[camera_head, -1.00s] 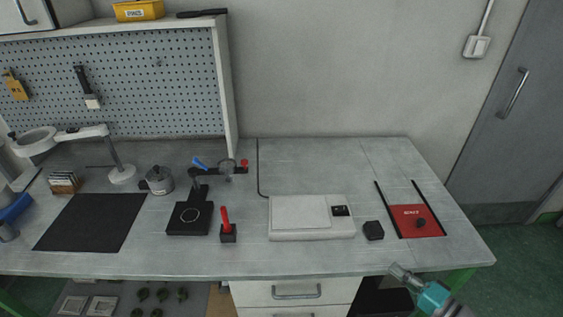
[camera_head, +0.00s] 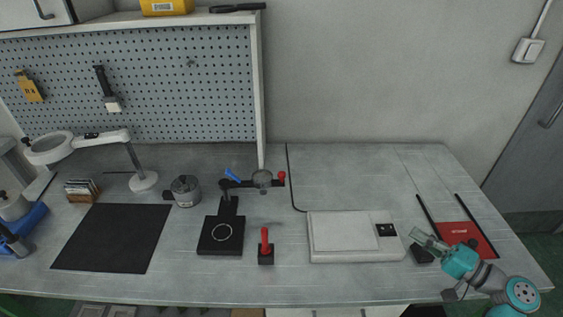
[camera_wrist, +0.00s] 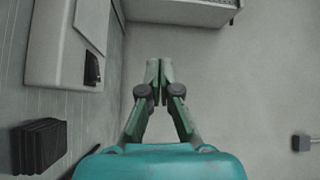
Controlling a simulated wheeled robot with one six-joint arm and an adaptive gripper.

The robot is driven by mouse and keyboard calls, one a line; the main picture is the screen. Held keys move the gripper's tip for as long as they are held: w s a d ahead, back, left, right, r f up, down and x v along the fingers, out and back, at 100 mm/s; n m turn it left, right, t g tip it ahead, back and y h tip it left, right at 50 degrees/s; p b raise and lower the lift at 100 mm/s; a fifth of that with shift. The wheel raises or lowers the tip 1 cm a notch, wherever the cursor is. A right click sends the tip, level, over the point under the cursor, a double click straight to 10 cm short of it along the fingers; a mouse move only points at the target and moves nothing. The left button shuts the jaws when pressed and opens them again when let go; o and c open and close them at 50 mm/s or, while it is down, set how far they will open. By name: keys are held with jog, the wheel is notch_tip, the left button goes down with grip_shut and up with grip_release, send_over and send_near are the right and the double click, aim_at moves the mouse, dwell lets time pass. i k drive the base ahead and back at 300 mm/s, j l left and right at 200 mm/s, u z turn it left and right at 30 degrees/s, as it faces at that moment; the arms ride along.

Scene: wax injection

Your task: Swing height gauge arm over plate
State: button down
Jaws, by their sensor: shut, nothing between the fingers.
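The height gauge stands on the bench in the head view. Its black base plate (camera_head: 220,236) carries a pale ring. A black gauge arm (camera_head: 243,183) extends to the right behind the plate, with a blue lever (camera_head: 233,175), a round dial (camera_head: 262,179) and a red knob (camera_head: 281,176). The arm lies off to the side, not above the plate. My gripper (camera_head: 419,236) is at the right of the bench, far from the gauge. The wrist view shows its fingers (camera_wrist: 153,80) shut and empty, and no gauge.
A white scale-like box (camera_head: 355,258) stands between my gripper and the gauge. A red-handled tool (camera_head: 265,242) stands right of the plate. A dark block (camera_head: 422,255) and a red tray (camera_head: 470,238) are beside my gripper. A black mat (camera_head: 110,238) lies left.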

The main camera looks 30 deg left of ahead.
aim_at(257, 182)
jog(key=i+j, duration=0.1)
jog(key=j, duration=0.65)
jog(key=i+j, duration=0.1)
jog(key=j, duration=0.65)
